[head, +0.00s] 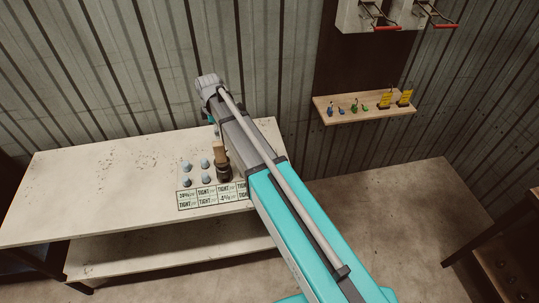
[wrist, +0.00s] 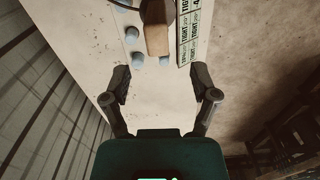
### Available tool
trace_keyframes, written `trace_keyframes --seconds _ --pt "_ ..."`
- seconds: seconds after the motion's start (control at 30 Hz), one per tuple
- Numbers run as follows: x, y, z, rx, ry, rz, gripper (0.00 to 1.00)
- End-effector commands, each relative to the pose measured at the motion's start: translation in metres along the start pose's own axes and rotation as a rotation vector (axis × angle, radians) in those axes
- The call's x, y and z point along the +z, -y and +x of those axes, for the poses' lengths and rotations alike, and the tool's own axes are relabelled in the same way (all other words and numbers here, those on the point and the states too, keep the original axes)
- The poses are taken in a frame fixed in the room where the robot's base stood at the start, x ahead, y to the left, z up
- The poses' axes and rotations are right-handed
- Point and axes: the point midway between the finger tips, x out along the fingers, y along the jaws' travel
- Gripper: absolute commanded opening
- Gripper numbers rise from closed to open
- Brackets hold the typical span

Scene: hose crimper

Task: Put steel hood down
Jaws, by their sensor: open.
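My gripper (wrist: 160,78) is open in the wrist view, with nothing between its fingers. Beyond the fingertips, a light wooden block (wrist: 157,30) stands out from a dark round base (wrist: 160,6), cut off by the top edge. In the head view the same wooden block (head: 221,152) rises from the dark base (head: 224,173) on the white table, beside my arm. I cannot tell for sure which thing is the steel hood; no plain steel cover shows clearly. In the head view, my arm hides most of my gripper.
Several blue-grey domes (head: 205,163) stand on the white table (head: 90,190), next to a printed label strip (head: 205,196). The table's left side is clear. A wall shelf (head: 350,108) holds small items. White boxes with red handles (head: 380,15) hang above. A corrugated wall stands behind.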

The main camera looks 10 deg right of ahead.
Motion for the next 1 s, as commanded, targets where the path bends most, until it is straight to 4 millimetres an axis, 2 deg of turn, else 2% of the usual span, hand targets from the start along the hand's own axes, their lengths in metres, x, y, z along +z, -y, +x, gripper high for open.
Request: trace_keyframes --seconds 0.27,0.5,0.7,0.9,1.0 --pt "0.057 0.044 0.0 0.0 0.0 0.314 0.77" --pt "0.122 0.103 0.0 0.0 0.001 0.753 0.77" --pt "0.168 0.155 0.0 0.0 0.001 1.121 0.77" --pt "0.197 0.193 0.0 0.0 0.001 1.403 0.77" --pt "0.204 0.203 0.0 0.0 0.001 1.481 0.77"
